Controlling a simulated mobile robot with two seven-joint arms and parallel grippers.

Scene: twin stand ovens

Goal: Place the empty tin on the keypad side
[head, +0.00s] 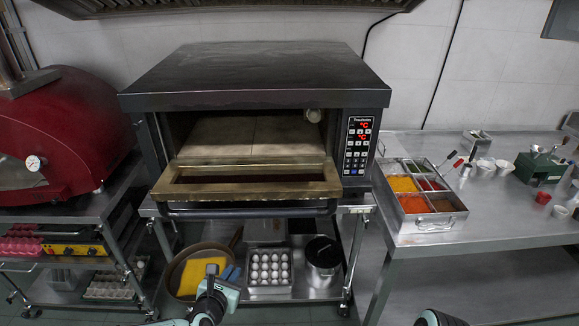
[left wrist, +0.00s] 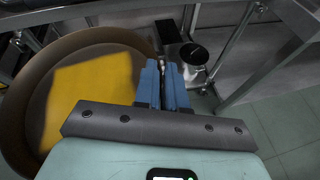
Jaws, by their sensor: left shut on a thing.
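A wide round brown tin (head: 173,284) with a flat yellow patch inside is low in front of the oven stand, left of the egg tray. It fills the left of the left wrist view (left wrist: 22,110). My left gripper (head: 231,273) is at the tin's right side. Its blue fingers, also in the left wrist view (left wrist: 164,82), are shut at the rim; they hide the contact. The oven's keypad (head: 358,145) is on the right of its front. Only a dark rounded part of my right arm shows at the bottom edge; its fingers are out of view.
The oven door (head: 246,184) is down, its chamber bare. On the lower shelf are an egg tray (head: 269,286) and a dark-lidded pot (head: 323,255). Right of the oven, a steel table (head: 480,216) holds a topping tray (head: 427,222); its front right is clear. A red oven (head: 70,130) stands left.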

